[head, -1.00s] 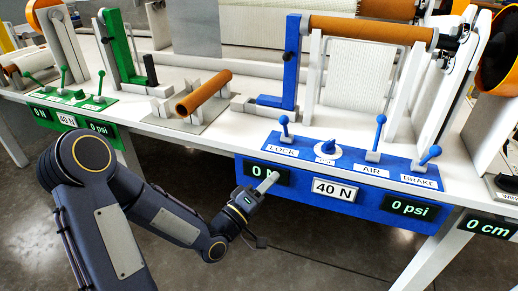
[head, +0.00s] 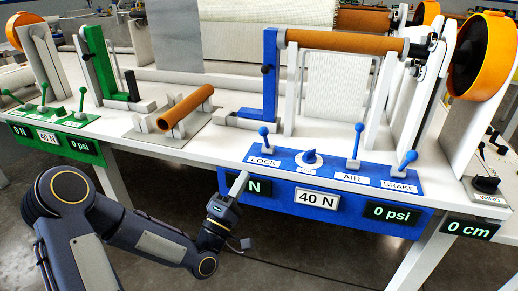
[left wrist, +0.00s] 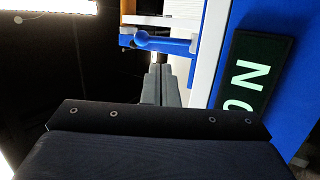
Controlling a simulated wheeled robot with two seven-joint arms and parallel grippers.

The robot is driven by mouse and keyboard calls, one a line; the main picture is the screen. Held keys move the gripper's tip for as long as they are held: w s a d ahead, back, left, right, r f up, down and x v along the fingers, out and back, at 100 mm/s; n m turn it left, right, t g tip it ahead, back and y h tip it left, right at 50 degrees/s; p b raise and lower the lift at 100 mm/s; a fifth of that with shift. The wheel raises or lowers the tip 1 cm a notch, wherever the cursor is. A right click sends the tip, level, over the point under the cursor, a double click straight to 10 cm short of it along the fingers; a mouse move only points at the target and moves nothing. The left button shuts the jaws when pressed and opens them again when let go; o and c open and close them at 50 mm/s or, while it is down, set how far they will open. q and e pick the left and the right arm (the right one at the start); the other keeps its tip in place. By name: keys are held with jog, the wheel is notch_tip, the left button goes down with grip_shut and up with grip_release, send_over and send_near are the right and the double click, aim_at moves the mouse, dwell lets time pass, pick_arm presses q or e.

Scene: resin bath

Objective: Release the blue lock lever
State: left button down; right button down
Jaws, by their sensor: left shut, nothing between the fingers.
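The blue lock lever (head: 264,138) stands roughly upright behind the LOCK label (head: 262,161) on the blue control panel, with a round knob on top. In the left wrist view a blue lever (left wrist: 165,43) shows beyond the fingers, seen from the side. My left gripper (head: 240,180) is shut and empty. It points up in front of the blue panel, below and left of the lock lever and apart from it, and covers part of the force display. In the left wrist view my left gripper (left wrist: 160,82) points towards the lever. My right gripper is not in view.
An air lever (head: 355,145), a brake lever (head: 404,162) and a white-based blue dial (head: 310,158) share the blue panel. A green station (head: 50,120) stands at left. An orange-brown roller (head: 187,107) lies on a stand. The white table edge (head: 215,166) runs behind my gripper.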

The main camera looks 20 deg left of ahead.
aim_at(262, 133)
pick_arm(q)
jog(key=x, duration=1)
jog(key=shift+r, duration=0.1)
jog(key=r+g+p, duration=0.1)
jog(key=p, duration=0.2)
jog(key=w+r+g+y+p, duration=0.1)
jog(key=p, duration=0.2)
jog(key=w+r+n+g+p, duration=0.1)
jog(key=g+p, duration=0.1)
jog(key=p, duration=0.1)
jog(key=shift+w+r+y, duration=0.1)
jog(key=shift+r+y, duration=0.15)
jog(key=shift+y, duration=0.15)
jog(key=w+g+p, duration=0.1)
jog(key=g+p, duration=0.1)
jog(key=p, duration=0.1)
jog(key=w+n+g+p, duration=0.1)
jog(key=g+p, duration=0.1)
jog(key=p, duration=0.1)
jog(key=w+g+y+p, duration=0.1)
jog(key=w+g+p, duration=0.1)
jog(key=p, duration=0.1)
jog(key=shift+d+r, duration=0.15)
jog(key=shift+r, duration=0.15)
jog(key=shift+w+f, duration=0.15)
jog(key=shift+f, duration=0.05)
jog(key=shift+w+p, duration=0.25)
jog(key=shift+p, duration=0.05)
